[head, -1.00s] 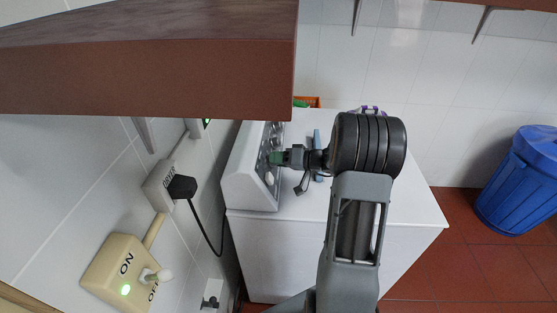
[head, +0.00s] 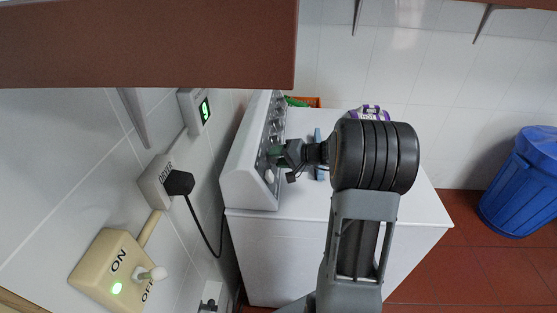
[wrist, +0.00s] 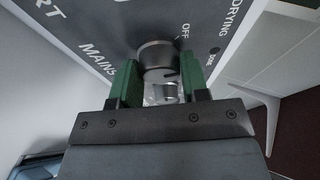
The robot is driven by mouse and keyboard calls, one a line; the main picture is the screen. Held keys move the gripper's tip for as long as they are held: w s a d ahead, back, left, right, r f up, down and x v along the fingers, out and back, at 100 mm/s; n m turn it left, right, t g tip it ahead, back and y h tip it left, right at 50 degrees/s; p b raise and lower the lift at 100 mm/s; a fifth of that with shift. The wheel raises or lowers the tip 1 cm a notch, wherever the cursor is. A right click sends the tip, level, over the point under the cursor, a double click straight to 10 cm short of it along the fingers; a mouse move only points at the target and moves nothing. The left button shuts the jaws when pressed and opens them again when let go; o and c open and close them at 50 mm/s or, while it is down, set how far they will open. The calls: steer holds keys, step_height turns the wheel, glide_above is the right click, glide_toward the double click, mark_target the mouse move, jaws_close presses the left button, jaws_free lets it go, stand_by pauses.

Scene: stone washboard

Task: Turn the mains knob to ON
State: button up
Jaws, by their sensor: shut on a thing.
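The mains knob (wrist: 158,58) is a round metallic knob on a dark grey panel in the wrist view, with the lettering MAINS beside it and OFF close to its upper right. My gripper (wrist: 160,80) has its green finger pads on both sides of the knob, shut on it. In the head view my gripper (head: 272,156) is at the sloped front of the white machine's control panel (head: 240,172). The knob is hidden there by the gripper. I cannot tell which way its pointer faces.
A cream wall switch (head: 105,262) marked ON and OFF has a green light. Above it are a DRYER socket with a black plug (head: 179,183) and a green display (head: 203,109). A brown shelf (head: 150,50) overhangs the upper left. A blue bin (head: 520,180) stands right.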

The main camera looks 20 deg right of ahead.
steer(key=m, duration=0.2)
steer(key=shift+r+m+g+h+p, duration=0.15)
steer(key=shift+m+g+h+p, duration=0.15)
steer(key=shift+m, duration=0.1)
steer(key=m+g+p, duration=0.1)
steer(key=m+p, duration=0.1)
steer(key=m, duration=0.1)
steer(key=shift+w+r, duration=0.1)
steer(key=shift+r, duration=0.05)
steer(key=m+g+p, duration=0.1)
steer(key=m+p, duration=0.2)
steer(key=shift+m+h, duration=0.3)
steer(key=shift+m+g+p, duration=0.3)
steer(key=shift+m+p, duration=0.2)
steer(key=shift+p, duration=0.15)
steer(key=shift+m, duration=0.3)
steer(key=shift+w, duration=0.1)
steer(key=o, duration=0.9)
steer(key=b+v, duration=0.1)
steer(key=v, duration=1.2)
steer(key=shift+d+r+b, duration=0.2)
steer(key=shift+d+b, duration=0.05)
steer(key=shift+b, duration=0.1)
